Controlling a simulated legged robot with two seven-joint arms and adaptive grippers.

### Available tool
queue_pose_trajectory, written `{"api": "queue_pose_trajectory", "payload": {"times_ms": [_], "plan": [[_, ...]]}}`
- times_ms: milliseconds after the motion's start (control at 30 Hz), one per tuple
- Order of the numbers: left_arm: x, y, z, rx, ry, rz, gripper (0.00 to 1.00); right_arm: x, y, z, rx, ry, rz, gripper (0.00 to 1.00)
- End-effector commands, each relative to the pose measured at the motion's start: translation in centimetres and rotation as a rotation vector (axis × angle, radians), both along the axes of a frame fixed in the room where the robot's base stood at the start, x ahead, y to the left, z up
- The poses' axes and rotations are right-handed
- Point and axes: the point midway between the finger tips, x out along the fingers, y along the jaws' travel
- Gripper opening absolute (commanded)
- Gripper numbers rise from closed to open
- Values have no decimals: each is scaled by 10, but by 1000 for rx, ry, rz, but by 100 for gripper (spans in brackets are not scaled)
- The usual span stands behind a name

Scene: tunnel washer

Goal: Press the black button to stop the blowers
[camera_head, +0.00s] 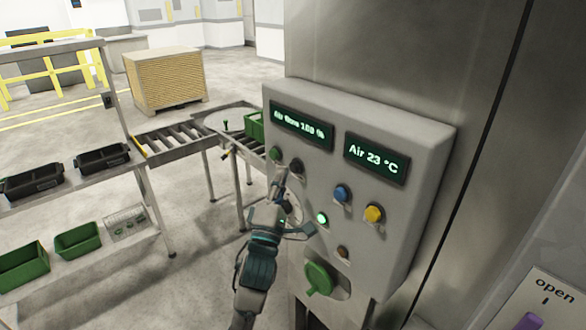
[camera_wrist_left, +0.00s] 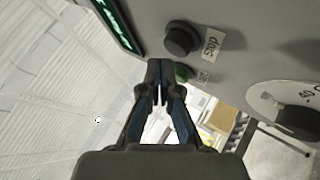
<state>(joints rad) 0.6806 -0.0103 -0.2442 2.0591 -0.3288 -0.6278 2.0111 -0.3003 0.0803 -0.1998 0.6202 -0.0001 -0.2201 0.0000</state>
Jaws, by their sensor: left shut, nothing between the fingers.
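The grey control panel (camera_head: 400,130) carries the black button (camera_head: 297,165), right of a green button (camera_head: 275,154) and below the air-flow display. In the left wrist view, the black button (camera_wrist_left: 181,38) has a "stop" label beside it, and the green button (camera_wrist_left: 183,73) sits just beyond the fingertips. My left gripper (camera_head: 282,178) is shut and empty, its tips just below and left of the black button in the head view. In the wrist view my left gripper (camera_wrist_left: 159,66) shows close to both buttons; contact cannot be told. My right gripper is not in view.
Blue (camera_head: 341,193) and yellow (camera_head: 374,213) buttons, a lit green lamp (camera_head: 322,218) and a green knob (camera_head: 318,278) share the panel. A dial (camera_wrist_left: 290,108) shows in the wrist view. A roller conveyor (camera_head: 185,140) and a shelf with bins (camera_head: 75,200) stand left.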

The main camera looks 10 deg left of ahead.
Motion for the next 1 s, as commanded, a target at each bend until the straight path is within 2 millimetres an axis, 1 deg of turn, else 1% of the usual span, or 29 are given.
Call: {"api": "queue_pose_trajectory", "payload": {"times_ms": [333,567,1000], "plan": [[1,-1,0,-1,0,-1,0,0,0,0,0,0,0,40],[5,-6,2,-2,0,-1,0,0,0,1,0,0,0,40],[6,-6,2,0,0,0,0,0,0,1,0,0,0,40]]}}
